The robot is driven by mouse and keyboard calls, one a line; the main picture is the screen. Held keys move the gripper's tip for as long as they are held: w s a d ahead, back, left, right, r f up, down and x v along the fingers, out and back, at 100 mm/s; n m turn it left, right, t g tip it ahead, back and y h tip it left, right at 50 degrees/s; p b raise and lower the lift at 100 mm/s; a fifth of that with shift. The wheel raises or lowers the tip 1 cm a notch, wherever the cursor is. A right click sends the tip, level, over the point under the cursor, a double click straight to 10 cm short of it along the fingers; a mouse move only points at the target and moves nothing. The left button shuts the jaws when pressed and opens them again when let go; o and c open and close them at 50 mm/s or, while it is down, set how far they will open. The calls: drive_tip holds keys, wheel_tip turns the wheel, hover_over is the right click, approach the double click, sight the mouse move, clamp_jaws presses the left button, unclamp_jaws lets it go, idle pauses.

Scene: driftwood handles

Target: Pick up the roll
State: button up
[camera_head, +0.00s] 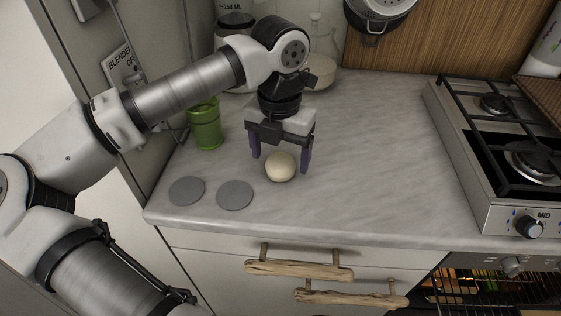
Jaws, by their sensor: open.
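The roll (281,168) is a pale, round bun on the grey countertop near its front edge. My gripper (281,165) points down over it, with its dark purple fingers apart. One finger is at the roll's left and slightly behind, the other at its right. The fingers look close to the roll's sides, but I cannot tell whether they touch it. The roll's upper back edge lies beneath the gripper body.
Two flat grey discs (187,190) lie left of the roll. A green cup (205,125) stands behind them, with a jar (235,25) and bowl (319,72) farther back. A gas stove (500,130) is at the right. Counter between roll and stove is clear.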

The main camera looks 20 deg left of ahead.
drive_tip(key=shift+f, duration=1.25)
drive_tip(key=c, duration=1.1)
drive_tip(key=shift+r, duration=0.1)
